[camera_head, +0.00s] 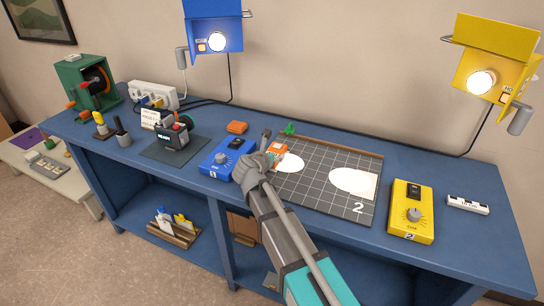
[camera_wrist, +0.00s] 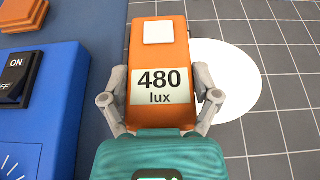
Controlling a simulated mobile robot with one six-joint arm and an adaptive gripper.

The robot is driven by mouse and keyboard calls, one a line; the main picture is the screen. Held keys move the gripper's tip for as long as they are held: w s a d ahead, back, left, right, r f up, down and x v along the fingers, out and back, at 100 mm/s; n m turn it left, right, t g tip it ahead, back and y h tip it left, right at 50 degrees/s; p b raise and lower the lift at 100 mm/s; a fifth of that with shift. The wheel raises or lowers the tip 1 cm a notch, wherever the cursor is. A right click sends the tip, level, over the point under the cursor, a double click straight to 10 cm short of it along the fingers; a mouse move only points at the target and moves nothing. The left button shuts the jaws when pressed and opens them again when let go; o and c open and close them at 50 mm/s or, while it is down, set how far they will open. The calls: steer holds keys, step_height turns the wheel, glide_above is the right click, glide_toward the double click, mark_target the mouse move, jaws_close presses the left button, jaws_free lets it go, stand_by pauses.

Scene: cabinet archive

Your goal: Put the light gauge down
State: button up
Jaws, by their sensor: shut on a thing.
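The light gauge (camera_wrist: 160,80) is an orange box with a white square on top and a display reading "480 lux". My gripper (camera_wrist: 160,103) is shut on it, one grey finger on each side. In the head view the gauge (camera_head: 275,150) shows at the tip of my gripper (camera_head: 264,162), above the left part of the dark gridded board (camera_head: 318,178). A white light spot lies on the board just right of the gauge in the wrist view. I cannot tell whether the gauge touches the board.
A blue dimmer box (camera_head: 225,158) stands close left of my gripper. A yellow dimmer box (camera_head: 411,212) and a white bar (camera_head: 468,205) are at right. A blue lamp (camera_head: 213,28) and a yellow lamp (camera_head: 492,62) shine from above. The board's right part is clear.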

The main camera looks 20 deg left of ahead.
steer(key=shift+f, duration=0.15)
steer(key=o, duration=1.1)
steer(key=shift+r, duration=0.2)
steer(key=shift+s+r, duration=0.15)
steer(key=shift+s, duration=0.15)
steer(key=p+v, duration=0.4)
steer(key=v, duration=0.7)
steer(key=shift+s+p, duration=0.15)
steer(key=shift+p, duration=0.15)
steer(key=shift+s, duration=0.1)
